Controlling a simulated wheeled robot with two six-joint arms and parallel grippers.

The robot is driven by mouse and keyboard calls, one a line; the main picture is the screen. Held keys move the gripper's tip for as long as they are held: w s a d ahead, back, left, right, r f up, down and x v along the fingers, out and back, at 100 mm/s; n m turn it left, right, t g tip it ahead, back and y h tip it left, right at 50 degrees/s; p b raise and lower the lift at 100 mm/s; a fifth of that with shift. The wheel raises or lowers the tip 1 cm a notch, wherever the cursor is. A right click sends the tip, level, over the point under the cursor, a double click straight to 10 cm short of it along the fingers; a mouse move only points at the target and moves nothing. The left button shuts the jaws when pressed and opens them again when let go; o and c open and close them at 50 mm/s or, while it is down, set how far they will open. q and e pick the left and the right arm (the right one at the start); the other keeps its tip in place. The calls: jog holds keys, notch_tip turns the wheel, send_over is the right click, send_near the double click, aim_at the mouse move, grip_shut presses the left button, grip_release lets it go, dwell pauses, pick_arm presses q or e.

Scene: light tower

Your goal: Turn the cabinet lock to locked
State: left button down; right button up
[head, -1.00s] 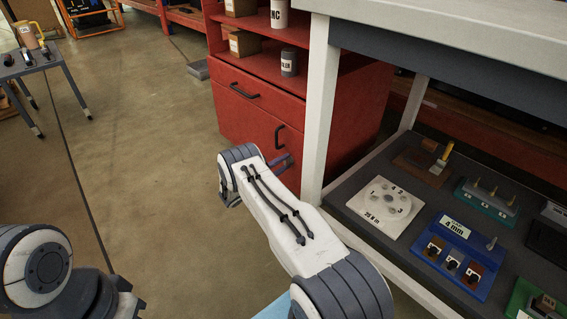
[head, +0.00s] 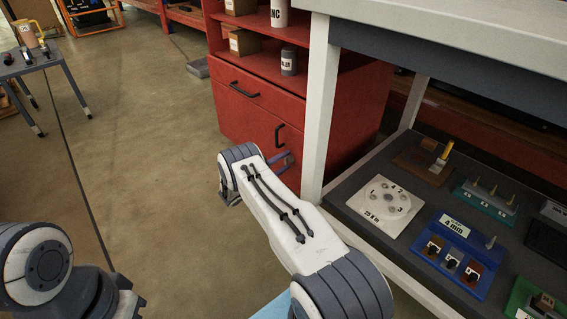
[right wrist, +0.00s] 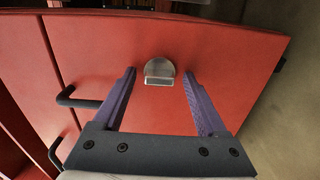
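The red cabinet (head: 240,120) stands behind the workbench leg. Its lower door carries a round metal lock knob with a flat horizontal bar (right wrist: 159,72), seen in the right wrist view. My right gripper (right wrist: 158,78) is open, its two purple fingers on either side of the lock with clear gaps; it does not grip it. In the head view my right gripper (head: 281,162) is partly hidden by its own arm, and the lock cannot be made out. My left arm enters at the lower left; its fingers do not show.
A black door handle (head: 279,134) is above my right gripper, and a drawer handle (head: 244,91) is higher up. The white bench leg (head: 320,110) stands close to the right of the gripper. Several fixtures sit on the dark lower shelf (head: 350,172).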

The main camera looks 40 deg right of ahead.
jog(key=shift+a+r, duration=0.1)
jog(key=shift+a, duration=0.2)
jog(key=a+p, duration=0.4)
jog(key=a, duration=0.6)
jog(key=shift+s, duration=0.4)
jog(key=shift+d, duration=0.1)
